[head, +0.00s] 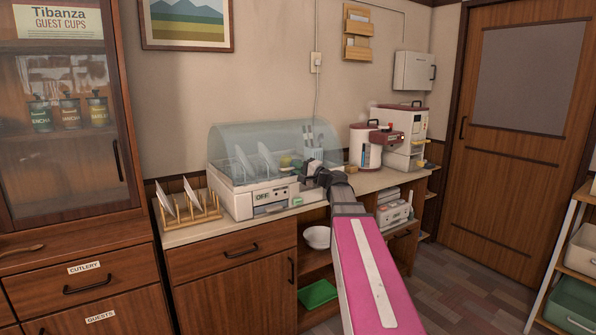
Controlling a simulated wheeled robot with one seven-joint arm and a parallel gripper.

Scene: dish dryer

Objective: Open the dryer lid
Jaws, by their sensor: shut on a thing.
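The dish dryer (263,194) is a white box with an "OFF" label on its front, standing on the counter in the head view. Its clear bluish domed lid (270,134) curves over the rack; how far it is raised is hard to tell. White plates (266,159) stand in the rack, with a cup of utensils (313,155) at the right. My gripper (311,173) is at the dryer's front right, by the lid's edge. It appears shut on the lid, but the fingertips are small and dark, and my wrist hides part of the contact.
A wooden plate rack (189,216) stands left of the dryer on the counter (181,238). A maroon and white appliance (371,147) and a white machine (409,137) stand to the right. A glass-front cabinet (70,130) is at left. Open shelves below hold a white bowl (317,237).

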